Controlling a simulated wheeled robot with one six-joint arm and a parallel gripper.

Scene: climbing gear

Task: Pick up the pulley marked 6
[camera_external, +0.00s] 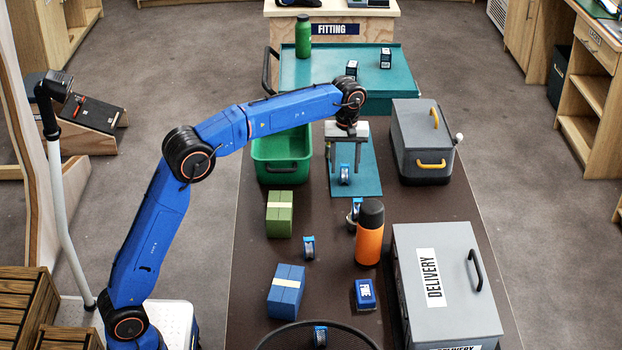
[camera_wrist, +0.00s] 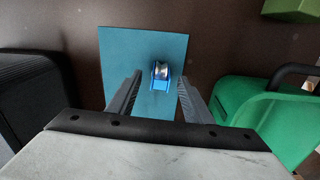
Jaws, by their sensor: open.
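A small blue pulley (camera_external: 344,174) with a metal wheel lies on a teal mat (camera_external: 369,184); it also shows in the wrist view (camera_wrist: 161,75), on the mat (camera_wrist: 121,50). My gripper (camera_external: 345,172) is open above it, and in the wrist view the pulley sits between and beyond the two fingers (camera_wrist: 158,97). Other blue pulleys lie on the dark table: one (camera_external: 309,248) left of the orange bottle, one (camera_external: 353,214) partly behind that bottle, and one (camera_external: 320,336) in the black mesh basket at the front. No number is readable on any pulley.
A green bin (camera_external: 282,174) stands left of the mat and a grey lidded box (camera_external: 421,160) right of it. An orange bottle (camera_external: 369,240), green block (camera_external: 279,221), blue block (camera_external: 286,298), blue FINE box (camera_external: 364,294) and grey DELIVERY box (camera_external: 470,308) stand nearer.

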